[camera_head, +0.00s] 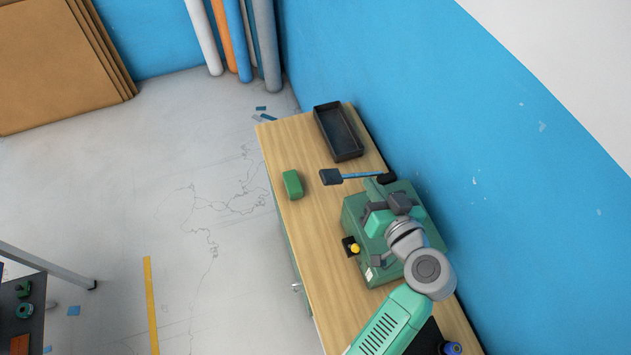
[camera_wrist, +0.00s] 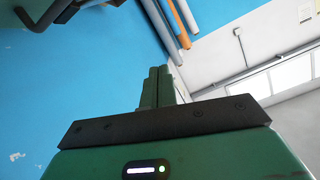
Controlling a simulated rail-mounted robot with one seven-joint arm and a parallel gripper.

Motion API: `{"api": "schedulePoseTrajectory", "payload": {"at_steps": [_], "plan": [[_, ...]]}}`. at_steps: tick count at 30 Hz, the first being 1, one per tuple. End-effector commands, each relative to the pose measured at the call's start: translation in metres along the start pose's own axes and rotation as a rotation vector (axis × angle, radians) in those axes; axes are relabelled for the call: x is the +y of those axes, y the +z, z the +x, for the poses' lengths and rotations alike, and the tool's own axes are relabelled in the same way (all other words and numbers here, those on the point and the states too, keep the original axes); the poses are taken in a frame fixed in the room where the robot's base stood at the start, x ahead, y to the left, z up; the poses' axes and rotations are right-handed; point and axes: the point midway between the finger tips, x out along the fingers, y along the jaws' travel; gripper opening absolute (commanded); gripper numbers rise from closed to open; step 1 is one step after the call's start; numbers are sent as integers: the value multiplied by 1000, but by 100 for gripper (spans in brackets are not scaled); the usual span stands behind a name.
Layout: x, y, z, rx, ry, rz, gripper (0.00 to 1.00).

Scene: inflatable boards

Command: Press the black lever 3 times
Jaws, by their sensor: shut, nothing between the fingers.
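A bar with a wide black end (camera_head: 331,177) and a thin blue shaft reaches left from a black hub at the far end of the green machine (camera_head: 352,212). It is the most lever-like thing in the head view, but I cannot tell for sure that it is the black lever. My gripper (camera_wrist: 156,72) is shut and empty, its two green fingers together in the wrist view. In the head view my wrist is over the green machine, and the fingertips are hard to make out. A dark bent bar (camera_wrist: 55,12) shows at the top left of the wrist view, apart from the fingers.
A yellow button (camera_head: 354,248) on a black base is at the machine's left side. A green block (camera_head: 292,184) and a black tray (camera_head: 316,115) are on the wooden table (camera_head: 280,145). The blue wall (camera_head: 440,120) runs close along the table's right side.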

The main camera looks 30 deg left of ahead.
Motion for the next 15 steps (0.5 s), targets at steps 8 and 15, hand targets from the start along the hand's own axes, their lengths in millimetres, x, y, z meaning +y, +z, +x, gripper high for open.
{"api": "schedulePoseTrajectory", "payload": {"at_steps": [8, 15], "plan": [[1, 32, 4, -1, -58, 38, 0], [0, 31, 6, -1, -57, 38, 0]]}}
